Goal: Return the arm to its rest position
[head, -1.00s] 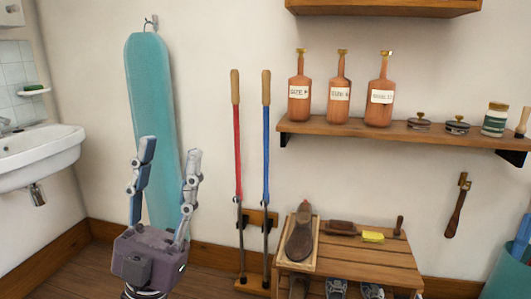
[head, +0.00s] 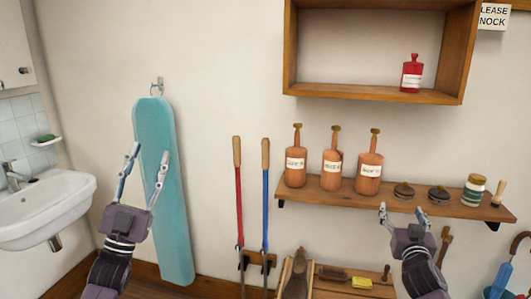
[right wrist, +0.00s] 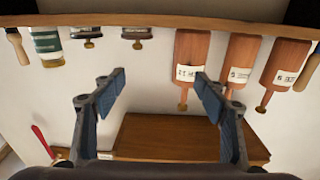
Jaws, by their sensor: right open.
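My left gripper (head: 146,172) is open and empty in the head view, in front of the teal ironing board that hangs on the wall. My right gripper (head: 403,212) is raised below the wooden shelf, near the small dark tins. In the right wrist view my right gripper (right wrist: 160,85) shows two blue-padded fingers spread wide apart with nothing between them. The shelf with its bottles appears upside down beyond the fingers there.
A wooden shelf (head: 325,195) carries brown bottles (head: 332,167), tins and a jar (head: 474,190). A wall cabinet (head: 375,98) holds a red bottle (head: 412,76). A shoe bench (head: 340,290), two long-handled tools (head: 265,190), the ironing board (head: 165,200) and a sink (head: 45,212) surround the arms.

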